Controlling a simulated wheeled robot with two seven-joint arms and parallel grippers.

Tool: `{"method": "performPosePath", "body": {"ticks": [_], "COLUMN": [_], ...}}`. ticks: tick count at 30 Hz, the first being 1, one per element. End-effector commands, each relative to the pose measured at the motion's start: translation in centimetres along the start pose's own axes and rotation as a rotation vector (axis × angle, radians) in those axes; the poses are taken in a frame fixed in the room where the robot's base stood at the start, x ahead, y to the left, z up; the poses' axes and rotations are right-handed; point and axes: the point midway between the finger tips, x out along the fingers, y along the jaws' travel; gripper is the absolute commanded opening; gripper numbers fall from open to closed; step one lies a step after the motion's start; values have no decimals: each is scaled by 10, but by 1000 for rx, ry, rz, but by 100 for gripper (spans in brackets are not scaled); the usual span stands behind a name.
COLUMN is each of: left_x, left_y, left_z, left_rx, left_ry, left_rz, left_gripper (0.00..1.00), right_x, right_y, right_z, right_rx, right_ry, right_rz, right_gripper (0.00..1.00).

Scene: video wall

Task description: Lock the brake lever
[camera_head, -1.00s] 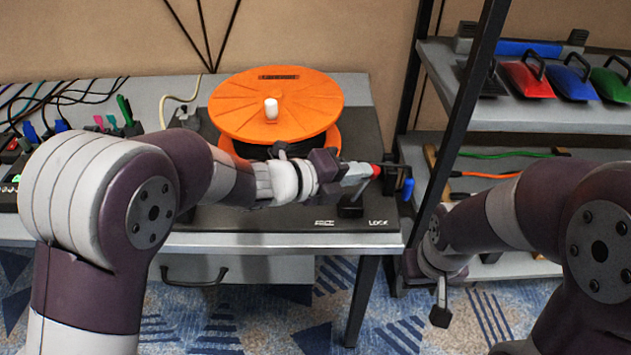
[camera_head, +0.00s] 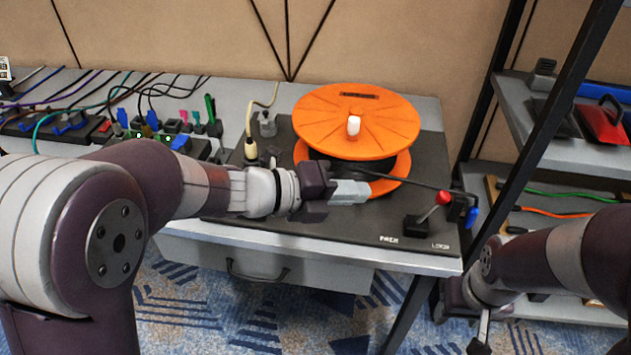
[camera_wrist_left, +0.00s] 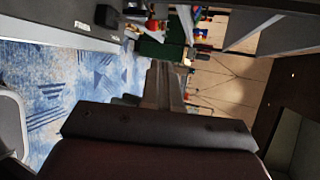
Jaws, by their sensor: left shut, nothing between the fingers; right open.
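The brake lever (camera_head: 432,212) has a red knob and a dark base on the black plate at the right end of the table. It leans right, toward the side with the LOCK label (camera_head: 440,246); the other label (camera_head: 389,239) is left of the base. My left gripper (camera_head: 362,191) is shut and empty, left of the lever and apart from it, in front of the orange reel. My right gripper (camera_head: 479,345) is low at the bottom edge, partly cut off, open and away from the lever.
The orange reel (camera_head: 357,120) stands behind my left gripper, and a black cable runs from it past the lever to a blue connector (camera_head: 471,215). A shelf rack (camera_head: 560,150) stands close on the right. Cables and plugs lie at the left.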

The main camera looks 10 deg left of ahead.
Motion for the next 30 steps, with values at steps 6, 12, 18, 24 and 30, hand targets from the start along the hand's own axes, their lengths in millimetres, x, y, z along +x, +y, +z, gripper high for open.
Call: {"method": "performPosePath", "body": {"ticks": [6,12,18,24,30], "left_x": [-46,-64,-66,-66,-66], "left_y": [-5,-5,-5,-5,0], "left_z": [1,0,0,0,4], "left_rx": [-1,0,-1,0,-53], "left_ry": [-4,0,1,1,-23], "left_rz": [1,1,0,0,25], "left_gripper": [0,0,0,0,0], "right_x": [-10,-12,-12,-12,-12], "right_y": [0,0,0,0,0], "right_z": [-1,-1,-1,-1,-1], "right_rx": [0,0,0,0,0], "right_ry": [-1,0,0,0,0], "right_rz": [0,0,0,0,0], "right_gripper": [53,53,53,53,53]}}
